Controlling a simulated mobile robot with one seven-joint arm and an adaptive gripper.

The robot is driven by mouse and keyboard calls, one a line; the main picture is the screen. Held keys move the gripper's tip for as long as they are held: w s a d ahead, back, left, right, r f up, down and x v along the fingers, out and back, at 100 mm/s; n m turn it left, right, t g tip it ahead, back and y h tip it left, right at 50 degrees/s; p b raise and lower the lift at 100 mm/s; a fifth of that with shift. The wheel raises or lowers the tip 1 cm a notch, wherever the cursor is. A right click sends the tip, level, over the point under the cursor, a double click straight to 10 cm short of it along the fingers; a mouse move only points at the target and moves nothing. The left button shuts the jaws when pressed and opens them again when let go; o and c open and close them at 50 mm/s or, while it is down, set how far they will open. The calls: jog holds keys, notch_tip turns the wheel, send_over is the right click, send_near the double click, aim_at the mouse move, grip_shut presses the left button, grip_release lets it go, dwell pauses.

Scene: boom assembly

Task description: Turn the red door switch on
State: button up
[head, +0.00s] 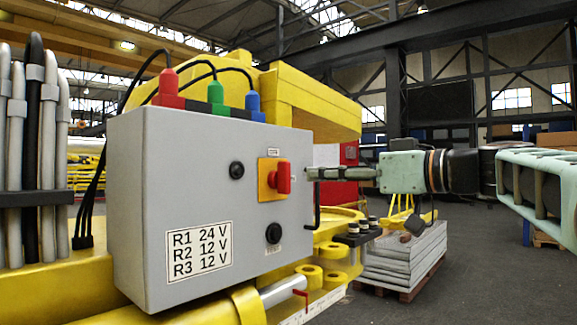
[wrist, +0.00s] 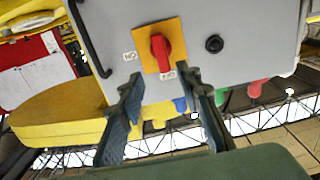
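The red door switch (head: 284,178) sits on a yellow-orange plate (head: 265,180) on the front of a grey control box (head: 190,140). In the wrist view the box is upside down, and the switch's red handle (wrist: 161,50) runs roughly up and down the picture. Small labels sit at two sides of the plate, hard to read. My gripper (head: 309,173) is right of the switch in the head view, apart from it. In the wrist view its two fingers (wrist: 164,88) are spread, with the switch beyond and between their tips. Nothing is held.
A black handle (head: 317,204) stands on the box's right edge. Red, green and blue plugs (head: 215,92) with cables top the box. Yellow machinery surrounds it; a stacked pallet (head: 404,258) stands behind right.

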aim_at(289, 170)
jog(key=x, duration=0.3)
jog(key=p+x, duration=0.1)
jog(key=x, duration=0.3)
jog(key=r+x, duration=0.1)
jog(key=x, duration=0.2)
jog(key=shift+w+a+p, duration=0.1)
jog(key=shift+a+p, duration=0.3)
jog(key=c, duration=0.9)
jog(key=shift+o, duration=0.2)
